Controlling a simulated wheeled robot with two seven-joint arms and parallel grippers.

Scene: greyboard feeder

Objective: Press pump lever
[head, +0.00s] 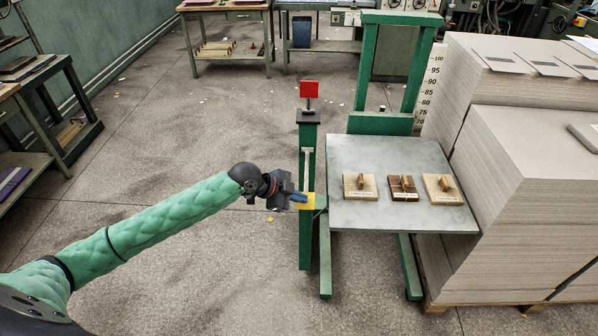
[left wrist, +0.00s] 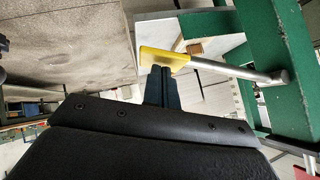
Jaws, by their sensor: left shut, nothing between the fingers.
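The pump lever is a silver rod (left wrist: 225,69) with a flat yellow pad (left wrist: 155,58) on its end, in front of a green post (left wrist: 275,65). In the head view the yellow pad (head: 307,202) shows beside the green post (head: 306,240), left of the lift table. My left gripper (head: 299,197) is shut and empty, its fingers over the pad. In the left wrist view its fingertips (left wrist: 161,69) overlap the pad's edge; I cannot tell whether they touch. My right gripper is not in view.
The grey table plate (head: 390,212) right of the post carries several small wooden blocks with handles. A red square (head: 309,90) tops the post. Tall stacks of greyboard (head: 510,180) stand at the right.

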